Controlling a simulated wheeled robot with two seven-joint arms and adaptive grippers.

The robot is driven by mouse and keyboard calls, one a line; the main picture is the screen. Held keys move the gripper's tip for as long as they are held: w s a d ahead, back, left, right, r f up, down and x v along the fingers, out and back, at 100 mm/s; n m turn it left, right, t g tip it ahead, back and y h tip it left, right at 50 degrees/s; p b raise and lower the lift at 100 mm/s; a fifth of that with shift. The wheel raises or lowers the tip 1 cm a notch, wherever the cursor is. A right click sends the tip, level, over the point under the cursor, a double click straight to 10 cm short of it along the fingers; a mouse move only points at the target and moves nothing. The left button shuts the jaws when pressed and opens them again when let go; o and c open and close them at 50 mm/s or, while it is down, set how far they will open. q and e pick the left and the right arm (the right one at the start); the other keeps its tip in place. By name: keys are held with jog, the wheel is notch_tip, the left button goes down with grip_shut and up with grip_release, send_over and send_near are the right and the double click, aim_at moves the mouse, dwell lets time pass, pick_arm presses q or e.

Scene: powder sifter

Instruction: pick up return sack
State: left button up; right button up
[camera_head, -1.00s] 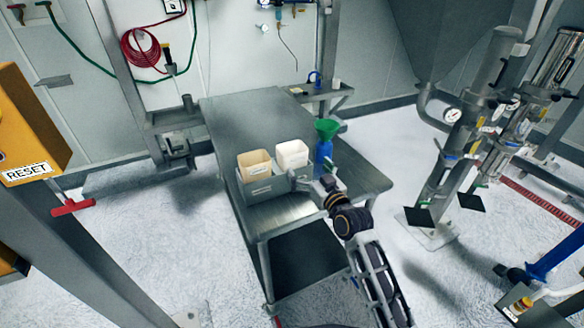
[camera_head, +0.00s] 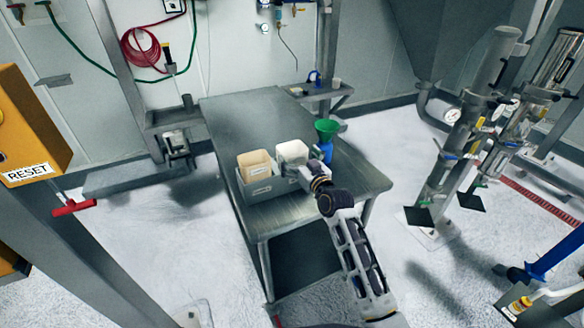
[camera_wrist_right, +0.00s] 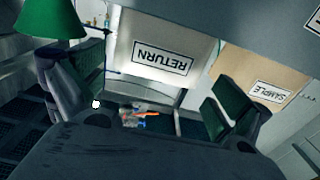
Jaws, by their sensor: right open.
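The return sack (camera_head: 292,150) is white and stands upright in the right half of a grey bin (camera_head: 262,188) on the steel table. In the right wrist view its RETURN label (camera_wrist_right: 162,58) shows upside down. A tan sack stands beside it, and in the right wrist view this tan sack (camera_wrist_right: 252,75) reads SAMPLE. My right gripper (camera_head: 303,172) is at the front right of the return sack. In the right wrist view the fingers of the right gripper (camera_wrist_right: 152,95) are spread, with the return sack's face between them, beyond the tips. Contact cannot be told. My left gripper is not in view.
A blue bottle with a green funnel (camera_head: 327,130) stands close right of the bin; the funnel also shows in the right wrist view (camera_wrist_right: 50,18). The steel table (camera_head: 245,118) is clear behind the bin. A yellow RESET box (camera_head: 30,130) is at left.

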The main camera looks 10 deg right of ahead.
aim_at(297, 158)
jog(key=shift+w, duration=0.15)
jog(key=shift+w+a+f, duration=0.2)
jog(key=shift+w+f, duration=0.15)
jog(key=shift+w, duration=0.3)
jog(key=shift+w+a+f, duration=0.15)
jog(key=shift+w+f, duration=0.15)
jog(key=shift+w, duration=0.3)
jog(key=shift+x, duration=1.2)
jog(key=shift+f, duration=0.1)
jog(key=shift+c, duration=0.4)
jog(key=c, duration=1.1)
jog(key=shift+o, duration=0.2)
notch_tip(297, 158, up, 18)
